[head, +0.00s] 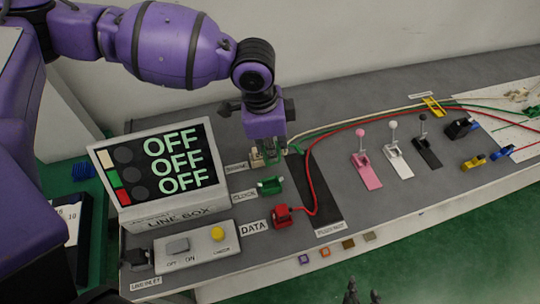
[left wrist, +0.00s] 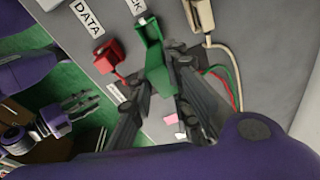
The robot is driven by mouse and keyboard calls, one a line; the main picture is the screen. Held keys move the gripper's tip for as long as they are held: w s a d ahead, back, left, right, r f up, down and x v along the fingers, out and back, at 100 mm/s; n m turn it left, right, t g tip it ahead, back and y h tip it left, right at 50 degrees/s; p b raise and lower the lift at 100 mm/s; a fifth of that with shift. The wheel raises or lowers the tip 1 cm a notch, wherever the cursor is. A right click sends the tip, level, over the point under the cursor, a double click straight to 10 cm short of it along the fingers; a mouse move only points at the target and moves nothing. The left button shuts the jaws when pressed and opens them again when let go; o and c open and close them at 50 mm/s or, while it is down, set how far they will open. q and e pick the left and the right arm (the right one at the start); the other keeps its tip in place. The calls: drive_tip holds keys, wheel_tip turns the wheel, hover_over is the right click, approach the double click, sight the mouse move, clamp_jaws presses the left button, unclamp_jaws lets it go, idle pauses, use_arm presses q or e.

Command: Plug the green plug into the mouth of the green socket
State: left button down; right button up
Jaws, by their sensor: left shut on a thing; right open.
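The green socket (head: 270,186) sits on the grey bench beside the CLOCK label (head: 244,196). In the left wrist view the green socket (left wrist: 149,32) is at the top middle. My left gripper (head: 268,153) points down just behind the socket. It is shut on the green plug (left wrist: 160,79), which shows between its fingers in the left wrist view. The plug is lined up close to the socket there; whether they touch I cannot tell. The fingers mostly hide the plug in the head view. My right gripper (left wrist: 72,112) is open and empty, away from the bench fixtures.
A red plug and socket (head: 283,215) stand by the DATA label; a red cable leads away. A beige connector (head: 257,159) stands close behind my left gripper. The line box (head: 155,170) shows OFF three times. Pink, white and black levers (head: 396,150) stand to the right.

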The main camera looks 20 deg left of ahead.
sight(271, 165)
use_arm(q)
drive_tip(key=shift+s+d+f+m, duration=0.1)
drive_tip(key=shift+s+f+m, duration=0.2)
drive_tip(key=shift+f, duration=0.2)
drive_tip(key=shift+s+f+m, duration=0.3)
drive_tip(key=shift+f, duration=0.2)
use_arm(e)
drive_tip(key=shift+s+f, duration=0.1)
drive_tip(key=shift+a, duration=0.1)
use_arm(q)
wheel_tip(271, 165, down, 4)
drive_tip(key=shift+r, duration=0.25)
drive_tip(key=shift+f, duration=1.15)
use_arm(e)
drive_tip(key=shift+w+r, duration=0.3)
drive_tip(key=shift+r, duration=0.05)
